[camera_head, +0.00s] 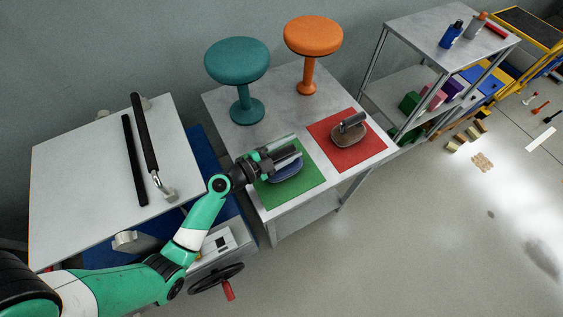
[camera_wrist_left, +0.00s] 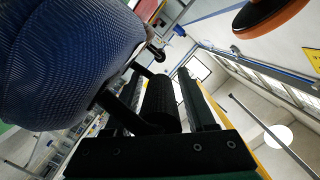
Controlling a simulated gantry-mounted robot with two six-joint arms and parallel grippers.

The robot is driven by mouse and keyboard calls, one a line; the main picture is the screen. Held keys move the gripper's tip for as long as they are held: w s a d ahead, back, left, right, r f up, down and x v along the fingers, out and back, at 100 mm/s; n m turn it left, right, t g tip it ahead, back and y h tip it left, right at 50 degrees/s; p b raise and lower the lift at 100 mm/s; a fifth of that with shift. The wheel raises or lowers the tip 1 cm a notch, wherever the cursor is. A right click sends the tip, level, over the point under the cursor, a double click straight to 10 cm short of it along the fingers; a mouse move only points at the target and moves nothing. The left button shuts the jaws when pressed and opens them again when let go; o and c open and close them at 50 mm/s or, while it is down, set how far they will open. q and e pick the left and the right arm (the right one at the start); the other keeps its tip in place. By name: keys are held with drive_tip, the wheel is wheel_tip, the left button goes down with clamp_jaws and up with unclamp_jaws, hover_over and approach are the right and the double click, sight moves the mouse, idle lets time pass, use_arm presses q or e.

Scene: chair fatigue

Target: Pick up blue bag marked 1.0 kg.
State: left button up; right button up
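The blue bag (camera_head: 288,174) lies on the green mat on the grey table, partly hidden under my left gripper. My left gripper (camera_head: 284,154) is just above it. In the left wrist view, the bag's woven blue side (camera_wrist_left: 62,62) fills the upper left. Its black ribbed handle (camera_wrist_left: 161,98) lies between the fingers of my left gripper (camera_wrist_left: 168,92). The fingers are apart, with a gap showing beside the handle, so the gripper looks open around it. No weight mark is readable. My right gripper is not in view.
A brown bag with a dark handle (camera_head: 348,138) lies on the red mat (camera_head: 372,151) beside it. A teal stool (camera_head: 238,63) and an orange stool (camera_head: 313,38) stand behind. A white-topped bench (camera_head: 82,170) is left and a shelf unit (camera_head: 413,31) right.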

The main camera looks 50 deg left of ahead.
use_arm(q)
clamp_jaws()
idle(1.0)
drive_tip(key=shift+r, duration=0.15)
